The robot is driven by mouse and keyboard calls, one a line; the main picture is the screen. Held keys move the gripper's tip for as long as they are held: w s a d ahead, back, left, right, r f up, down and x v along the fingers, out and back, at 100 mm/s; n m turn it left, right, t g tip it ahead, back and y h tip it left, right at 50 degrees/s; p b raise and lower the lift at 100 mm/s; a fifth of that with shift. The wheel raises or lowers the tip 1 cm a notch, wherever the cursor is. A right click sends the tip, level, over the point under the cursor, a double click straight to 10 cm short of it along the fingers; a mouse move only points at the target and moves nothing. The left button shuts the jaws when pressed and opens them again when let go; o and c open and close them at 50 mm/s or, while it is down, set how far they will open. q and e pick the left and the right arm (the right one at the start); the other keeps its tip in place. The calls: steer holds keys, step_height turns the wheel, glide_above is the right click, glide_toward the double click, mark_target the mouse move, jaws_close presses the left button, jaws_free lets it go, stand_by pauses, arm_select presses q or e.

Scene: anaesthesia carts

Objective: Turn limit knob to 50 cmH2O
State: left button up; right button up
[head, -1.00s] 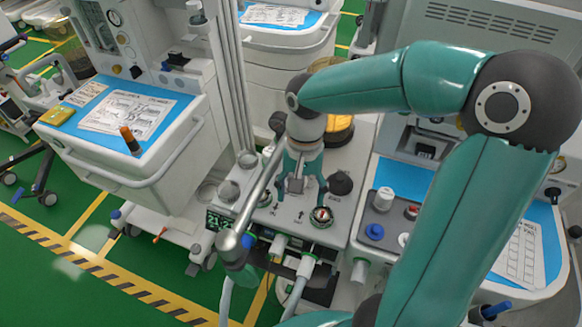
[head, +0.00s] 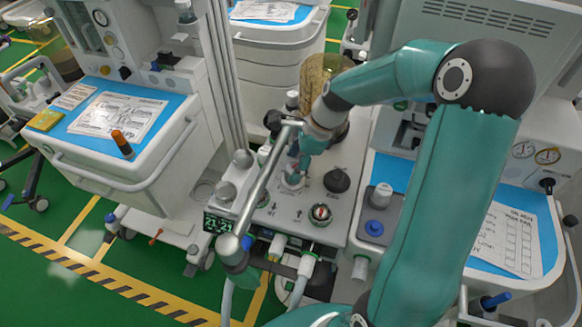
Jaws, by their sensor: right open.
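My right gripper (head: 293,170) reaches down from the teal arm onto the grey top panel (head: 278,216) of the middle cart. It is open, its fingers seen nearly edge-on. A pale round part (head: 292,182) shows right under the fingertips; I cannot tell whether they touch it. A black knob (head: 337,180) stands just right of the gripper. A small round dial (head: 320,213) with a red mark sits in front of the black knob. Which of these is the limit knob, and its scale, are too small to read. My left gripper is not in view.
A grey tube (head: 264,182) crosses above the panel just left of the gripper. A green-digit display (head: 219,223) is at the panel's front left. A blue knob (head: 376,228) is on the right. Carts with blue tops stand on both sides.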

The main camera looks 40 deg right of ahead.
steer(key=shift+x, duration=1.2)
steer(key=c, duration=1.1)
steer(key=shift+c, duration=0.2)
steer(key=shift+r, duration=0.1)
steer(key=m+h+p, duration=0.1)
steer(key=m+p, duration=0.2)
steer(key=shift+r+t, duration=0.15)
steer(key=shift+t, duration=0.15)
steer(key=m+p, duration=0.2)
steer(key=p, duration=0.1)
steer(key=shift+m+h, duration=0.3)
steer(key=shift+h, duration=0.1)
steer(key=shift+m+t+p, duration=0.3)
steer(key=shift+p, duration=0.45)
